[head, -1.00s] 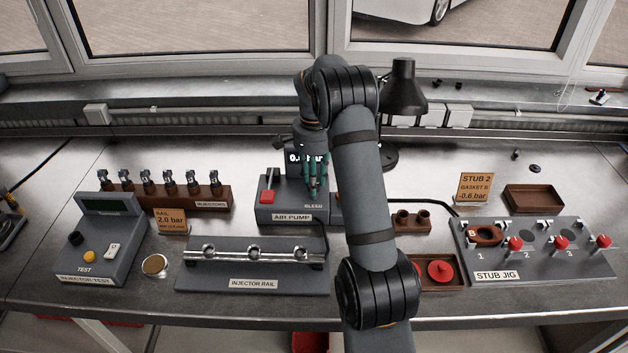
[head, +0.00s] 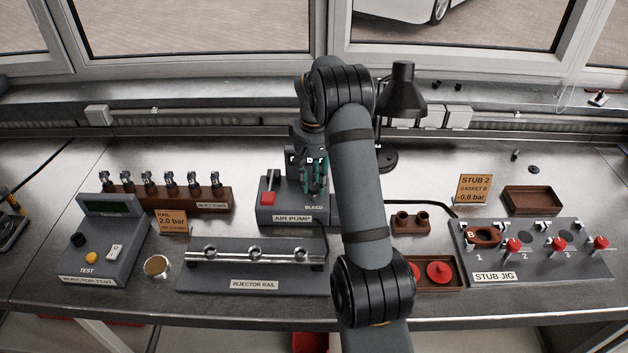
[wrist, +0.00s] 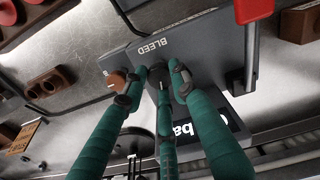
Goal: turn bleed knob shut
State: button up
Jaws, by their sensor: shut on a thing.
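The air pump (head: 292,215) is a grey box at the middle of the bench, with a red-handled lever and a BLEED label (wrist: 167,46). My gripper (head: 312,192) has teal fingers and points down at the pump's right part. In the wrist view, my gripper (wrist: 158,78) is shut on the bleed knob (wrist: 155,72), beside the BLEED label. The fingertips cover most of the knob, so its angle is hard to tell. The pump's bar display (wrist: 215,122) is partly hidden behind a finger.
The red lever (head: 268,196) stands left of my gripper. The injector rack (head: 180,200) is further left and the injector rail (head: 255,266) in front. A black lamp (head: 402,95) stands behind right. A brown round part (wrist: 117,80) lies close beside a finger.

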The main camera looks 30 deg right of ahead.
aim_at(314, 187)
jog(key=shift+s+a+f+n, duration=0.1)
jog(key=shift+s+n, duration=0.05)
jog(key=shift+n, duration=1.05)
jog(key=o, duration=1.2)
jog(key=shift+c, duration=0.2)
notch_tip(314, 187, up, 12)
notch_tip(314, 187, down, 12)
jog(key=shift+r, duration=0.1)
